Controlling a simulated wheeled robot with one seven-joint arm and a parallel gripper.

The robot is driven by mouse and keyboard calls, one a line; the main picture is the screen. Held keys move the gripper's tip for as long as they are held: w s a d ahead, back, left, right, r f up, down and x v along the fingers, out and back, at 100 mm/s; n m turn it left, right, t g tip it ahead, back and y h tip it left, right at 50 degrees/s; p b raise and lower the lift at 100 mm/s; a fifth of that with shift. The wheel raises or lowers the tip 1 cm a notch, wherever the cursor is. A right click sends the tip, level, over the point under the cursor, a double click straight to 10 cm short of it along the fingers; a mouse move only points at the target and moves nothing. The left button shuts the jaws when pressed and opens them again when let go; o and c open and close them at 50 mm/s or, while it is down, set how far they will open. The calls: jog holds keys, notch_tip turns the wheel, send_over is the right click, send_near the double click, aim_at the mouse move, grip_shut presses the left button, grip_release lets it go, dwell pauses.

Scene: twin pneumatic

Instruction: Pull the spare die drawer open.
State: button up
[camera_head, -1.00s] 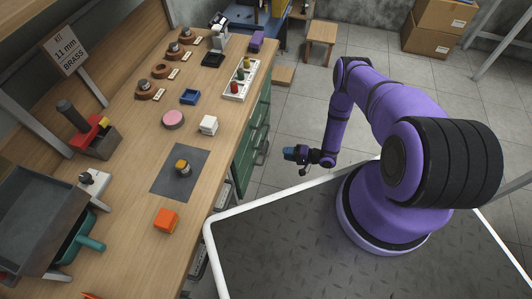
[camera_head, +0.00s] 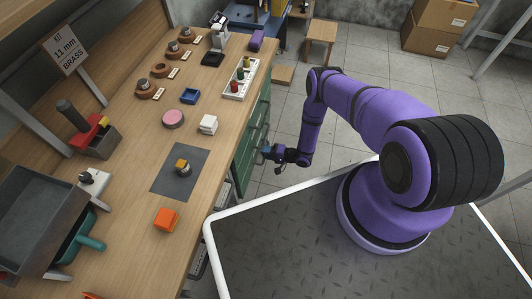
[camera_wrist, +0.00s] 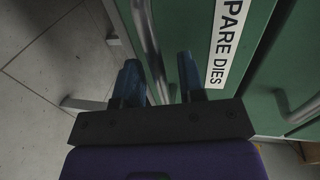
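The spare die drawer is a green front (camera_wrist: 190,25) in the wrist view, with a white label (camera_wrist: 228,40) reading "PARE DIES", its first letter cut off. Its grey bar handle (camera_wrist: 150,45) runs between the two blue fingers of my gripper (camera_wrist: 160,72). The fingers stand apart on either side of the bar, with gaps showing, so the gripper is open around it. In the head view my gripper (camera_head: 269,152) is at the green drawer fronts (camera_head: 247,152) under the bench edge. The drawer looks closed.
A second green front with its own handle (camera_wrist: 292,108) lies to the right in the wrist view. The wooden bench top (camera_head: 140,215) overhangs the drawers and carries several small parts. The floor (camera_head: 285,120) beside the drawers is clear.

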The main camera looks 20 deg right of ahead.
jog(key=shift+w+a, duration=0.1)
grip_shut()
jog(key=f+v, duration=0.2)
jog(key=v, duration=0.9)
jog(key=f+v, duration=0.3)
jog(key=v, duration=0.9)
jog(key=shift+s+d, duration=0.4)
jog(key=shift+d, duration=0.15)
jog(key=shift+r, duration=0.1)
grip_release()
jog(key=v, duration=1.1)
